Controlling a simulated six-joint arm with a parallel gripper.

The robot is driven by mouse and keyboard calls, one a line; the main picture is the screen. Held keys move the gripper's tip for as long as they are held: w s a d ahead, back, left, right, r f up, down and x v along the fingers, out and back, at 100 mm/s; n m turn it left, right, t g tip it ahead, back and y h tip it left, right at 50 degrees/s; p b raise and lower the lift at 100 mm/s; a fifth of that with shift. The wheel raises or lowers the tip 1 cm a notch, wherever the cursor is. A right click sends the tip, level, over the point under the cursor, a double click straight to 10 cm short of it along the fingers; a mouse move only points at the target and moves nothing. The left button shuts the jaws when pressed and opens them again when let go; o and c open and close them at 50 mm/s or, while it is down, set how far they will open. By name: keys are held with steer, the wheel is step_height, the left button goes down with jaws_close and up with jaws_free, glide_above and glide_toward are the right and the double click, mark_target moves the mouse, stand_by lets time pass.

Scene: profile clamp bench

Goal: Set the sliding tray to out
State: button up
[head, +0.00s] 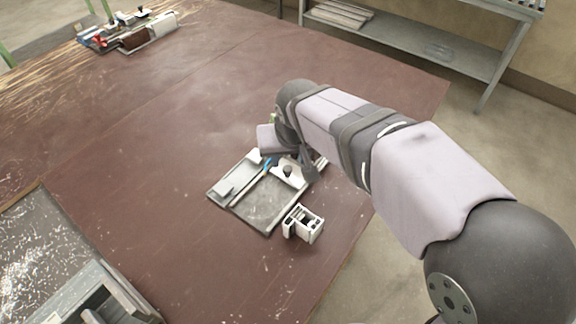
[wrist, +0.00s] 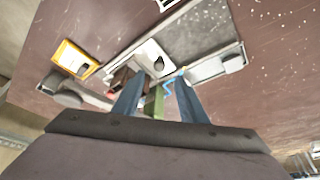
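A grey fixture plate (head: 262,212) lies on the brown bench, and its flat face also shows in the wrist view (wrist: 195,35). A pale grey tray-like strip (head: 238,172) with a raised block runs along its left side; this looks like the sliding tray, and it shows at the right in the wrist view (wrist: 208,70). I cannot tell its setting for sure. A blue-tipped part (head: 267,163) lies close beside the strip.
A white slotted block (head: 303,223) stands at the plate's near right corner. A yellow-framed part (wrist: 73,58) lies left in the wrist view. Tools (head: 128,30) sit at the far left, and a metal box (head: 100,298) stands at the near left. The bench left of the fixture is clear.

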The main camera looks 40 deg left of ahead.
mark_target(287, 169)
steer(key=shift+p+x, duration=0.6)
steer(key=shift+x, duration=2.95)
jaws_close()
